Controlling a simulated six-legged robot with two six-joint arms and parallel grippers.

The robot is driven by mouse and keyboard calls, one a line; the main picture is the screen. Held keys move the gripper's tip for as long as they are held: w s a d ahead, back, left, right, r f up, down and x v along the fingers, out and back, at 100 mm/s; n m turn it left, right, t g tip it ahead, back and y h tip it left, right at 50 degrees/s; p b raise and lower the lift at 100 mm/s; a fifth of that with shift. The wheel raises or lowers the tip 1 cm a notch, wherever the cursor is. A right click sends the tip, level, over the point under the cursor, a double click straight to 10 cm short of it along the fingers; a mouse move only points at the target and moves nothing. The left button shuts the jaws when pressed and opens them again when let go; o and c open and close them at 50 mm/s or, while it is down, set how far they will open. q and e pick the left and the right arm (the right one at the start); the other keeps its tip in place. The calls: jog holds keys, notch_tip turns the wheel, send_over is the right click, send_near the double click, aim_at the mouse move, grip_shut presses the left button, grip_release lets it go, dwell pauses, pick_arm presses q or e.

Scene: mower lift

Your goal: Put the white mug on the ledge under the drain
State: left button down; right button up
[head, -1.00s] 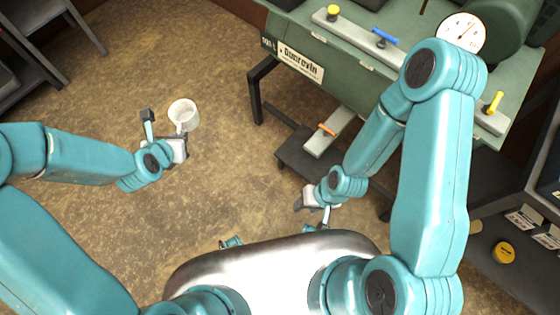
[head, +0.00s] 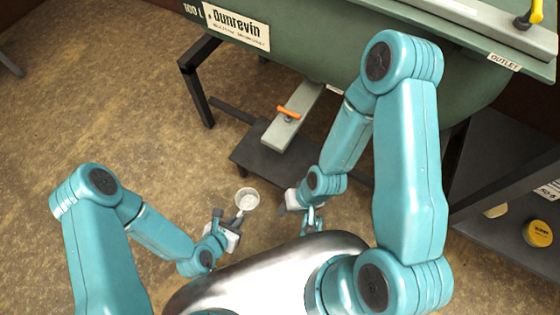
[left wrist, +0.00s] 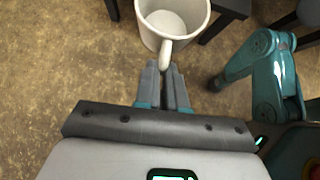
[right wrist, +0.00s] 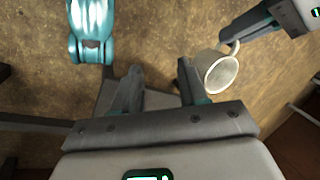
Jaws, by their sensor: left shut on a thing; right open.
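The white mug (head: 247,201) is held upright by its handle in my left gripper (head: 236,221), low above the floor. The left wrist view shows the fingers (left wrist: 165,75) shut on the handle, with the empty-looking mug (left wrist: 150,37) just beyond. The drain with its orange handle (head: 288,113) is on a pale grey bar under the green tank. The dark low ledge (head: 253,156) lies below it, to the upper right of the mug. My right gripper (head: 298,208) is open and empty, right of the mug. The mug also shows in the right wrist view (right wrist: 220,72).
The green tank (head: 350,55) stands on dark legs (head: 195,92) behind the ledge. A dark shelf (head: 495,235) with a yellow-lidded thing (head: 538,233) is at the right. The brown floor left of the ledge is clear.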

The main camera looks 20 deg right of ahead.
pick_arm(q)
jog(key=w+d+f+b, duration=0.4)
jog(key=w+d+b, duration=0.2)
jog(key=w+d, duration=0.5)
jog(key=d, duration=0.2)
jog(key=shift+w+d+b, duration=0.3)
jog(key=shift+b, duration=0.1)
jog(key=c, duration=1.6)
grip_release()
jog(key=shift+f, duration=0.15)
jog(key=o, duration=0.4)
pick_arm(e)
jog(key=w+d+f+t, duration=0.1)
jog(key=w+f, duration=0.3)
jog(key=f, duration=0.3)
jog(key=shift+s+d, duration=0.1)
